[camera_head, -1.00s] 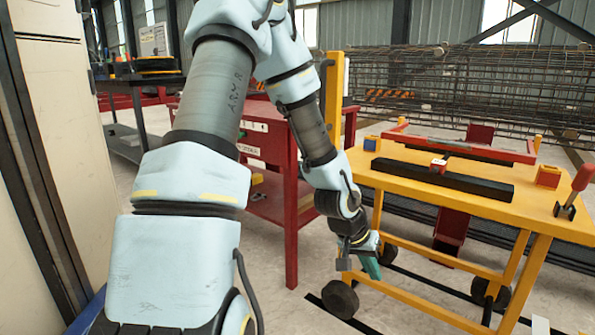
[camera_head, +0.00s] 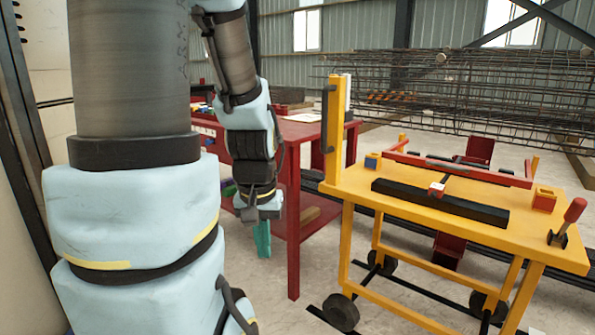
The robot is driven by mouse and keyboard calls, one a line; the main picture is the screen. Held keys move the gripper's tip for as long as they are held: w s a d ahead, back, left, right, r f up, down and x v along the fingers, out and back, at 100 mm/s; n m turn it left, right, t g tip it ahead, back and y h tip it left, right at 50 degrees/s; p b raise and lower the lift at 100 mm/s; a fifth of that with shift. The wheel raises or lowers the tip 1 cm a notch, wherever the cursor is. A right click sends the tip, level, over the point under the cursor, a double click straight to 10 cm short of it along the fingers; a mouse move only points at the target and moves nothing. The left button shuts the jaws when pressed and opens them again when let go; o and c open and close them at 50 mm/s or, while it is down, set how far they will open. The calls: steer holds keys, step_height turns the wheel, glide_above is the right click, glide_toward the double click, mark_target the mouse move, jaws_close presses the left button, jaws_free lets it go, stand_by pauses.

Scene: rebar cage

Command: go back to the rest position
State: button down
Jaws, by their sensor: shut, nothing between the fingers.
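My arm stands at the left of the head view and folds down in front of the red table. My gripper (camera_head: 261,240) points down beside the red table's near leg, left of the yellow cart (camera_head: 480,208) and apart from it. Its teal fingers are together with nothing between them. No held object shows.
The yellow cart carries a black bar (camera_head: 440,203), a red and white block (camera_head: 437,189), a blue and yellow block (camera_head: 373,161), an orange block (camera_head: 544,199) and a red-handled clamp (camera_head: 573,212). A red table (camera_head: 307,133) stands behind my arm. A rebar cage (camera_head: 470,95) lies behind the cart.

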step_height(320, 180, up, 29)
steer(key=p, duration=2.7)
steer(key=shift+r, duration=0.2)
